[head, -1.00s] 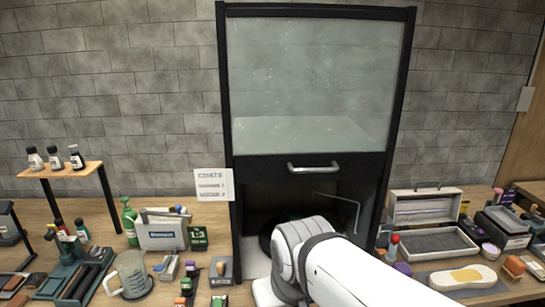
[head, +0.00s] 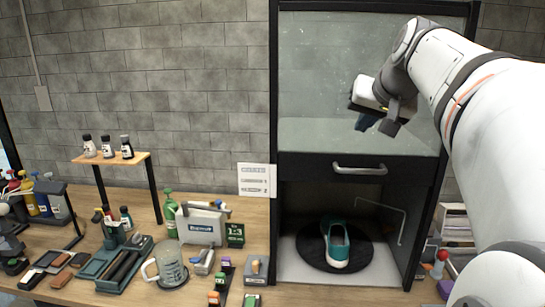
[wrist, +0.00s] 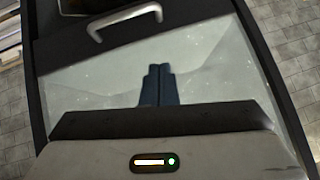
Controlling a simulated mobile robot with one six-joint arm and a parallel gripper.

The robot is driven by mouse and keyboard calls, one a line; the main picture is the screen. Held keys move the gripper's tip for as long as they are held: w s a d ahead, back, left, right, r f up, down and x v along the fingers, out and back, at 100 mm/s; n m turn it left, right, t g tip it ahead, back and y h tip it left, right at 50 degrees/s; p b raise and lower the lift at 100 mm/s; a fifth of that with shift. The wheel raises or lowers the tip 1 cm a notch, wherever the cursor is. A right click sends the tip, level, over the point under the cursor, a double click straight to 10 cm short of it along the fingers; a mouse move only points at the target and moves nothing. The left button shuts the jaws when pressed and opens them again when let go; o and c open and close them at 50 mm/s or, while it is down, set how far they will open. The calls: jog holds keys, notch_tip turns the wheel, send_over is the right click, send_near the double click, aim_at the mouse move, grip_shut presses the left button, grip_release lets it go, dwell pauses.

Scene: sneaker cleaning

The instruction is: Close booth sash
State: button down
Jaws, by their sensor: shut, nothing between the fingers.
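The booth sash (head: 335,100) is a glass panel in a black frame, with a dark bottom rail and a silver handle (head: 359,169). The sash is raised, so the lower front of the booth (head: 275,225) is open. Inside, a teal sneaker (head: 338,245) sits on a round black turntable (head: 313,250). My gripper (head: 365,125) is in front of the glass, above the handle and apart from it. In the wrist view its dark fingers (wrist: 157,85) are together and empty, with the handle (wrist: 124,22) beyond them.
A white label card (head: 254,179) is beside the booth's left edge. Left on the table are a green bottle (head: 170,214), a clear jug (head: 166,264) and a bottle shelf (head: 112,160). A bent rod (head: 385,212) is inside the booth at right.

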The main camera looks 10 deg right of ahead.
jog(key=p+x, duration=0.1)
jog(key=x, duration=0.9)
jog(key=shift+a+p, duration=0.1)
jog(key=shift+p, duration=0.3)
jog(key=shift+s+a+f, duration=0.1)
jog(key=shift+a+f, duration=0.05)
jog(key=shift+f, duration=0.4)
jog(key=shift+a+f, duration=0.15)
jog(key=shift+f, duration=0.45)
jog(key=shift+a+f, duration=0.1)
jog(key=shift+f, duration=0.6)
notch_tip(320, 180, down, 38)
jog(key=b, duration=3.3)
jog(key=shift+f, duration=0.2)
jog(key=shift+s+f+b, duration=0.1)
jog(key=shift+f+b, duration=0.15)
jog(key=shift+b, duration=0.2)
